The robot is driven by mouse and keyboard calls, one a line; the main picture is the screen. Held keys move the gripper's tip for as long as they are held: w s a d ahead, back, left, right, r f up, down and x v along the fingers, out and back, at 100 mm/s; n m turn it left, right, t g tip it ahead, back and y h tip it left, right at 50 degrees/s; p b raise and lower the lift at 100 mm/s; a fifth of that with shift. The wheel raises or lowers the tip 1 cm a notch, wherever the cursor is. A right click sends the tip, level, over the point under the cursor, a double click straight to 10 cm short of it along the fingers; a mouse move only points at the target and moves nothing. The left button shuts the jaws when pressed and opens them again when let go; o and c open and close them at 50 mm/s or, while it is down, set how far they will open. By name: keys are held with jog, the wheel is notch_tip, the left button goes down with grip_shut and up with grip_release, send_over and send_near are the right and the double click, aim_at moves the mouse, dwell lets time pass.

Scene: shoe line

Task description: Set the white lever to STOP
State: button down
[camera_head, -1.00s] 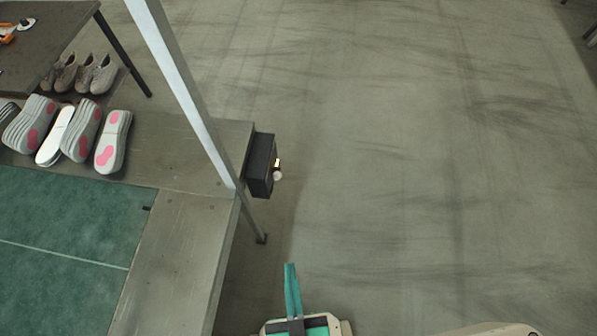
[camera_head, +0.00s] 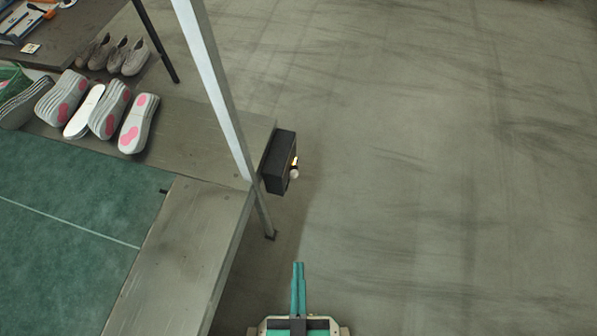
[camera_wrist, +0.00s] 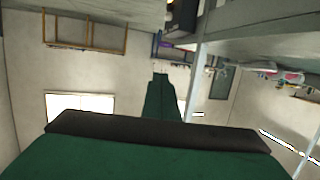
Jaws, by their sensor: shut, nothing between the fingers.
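A dark box (camera_head: 279,162) is fixed at the right end of the workbench, beside the metal post. On its right face is a small white knob with a brass-coloured part, which looks like the white lever (camera_head: 294,171). Its setting and any STOP label cannot be read. My gripper (camera_head: 298,266) has green fingers, is shut and empty, and is below the box in the head view, apart from it. In the wrist view the fingers (camera_wrist: 160,78) point ahead, and a dark box (camera_wrist: 183,17) shows at the top, under the bench edge; the lever cannot be made out there.
The grey bench (camera_head: 200,225) with a green mat (camera_head: 70,235) runs along the left. A metal post (camera_head: 215,90) rises at its corner. Shoe soles (camera_head: 138,124) and grey shoes (camera_head: 128,57) lie at the upper left. The floor on the right is clear.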

dwell(0.3)
jog(key=c, duration=2.1)
grip_release()
jog(key=o, duration=0.5)
jog(key=w+d+f+m+g, duration=0.1)
jog(key=d+f+m, duration=0.1)
jog(key=f, duration=0.3)
jog(key=w+d+f+m+g, duration=0.1)
jog(key=w+d+f+m, duration=0.1)
jog(key=f, duration=0.4)
jog(key=w+d+f+m+g, duration=0.1)
jog(key=w+d+f+m, duration=0.1)
jog(key=f, duration=0.4)
jog(key=shift+w+d+g+h, duration=0.15)
jog(key=shift+d+h, duration=0.05)
jog(key=shift+d, duration=0.25)
jog(key=shift+w+d+g+h, duration=0.1)
jog(key=shift+d+g+h, duration=0.1)
jog(key=shift+d, duration=0.2)
jog(key=m+g+y, duration=0.2)
jog(key=m+y, duration=0.9)
jog(key=m, duration=0.2)
send_near(292, 171)
notch_tip(292, 171, down, 3)
jog(key=d, duration=0.3)
jog(key=x, duration=1)
jog(key=shift+s+a+r, duration=0.15)
jog(key=shift+a, duration=0.2)
grip_shut()
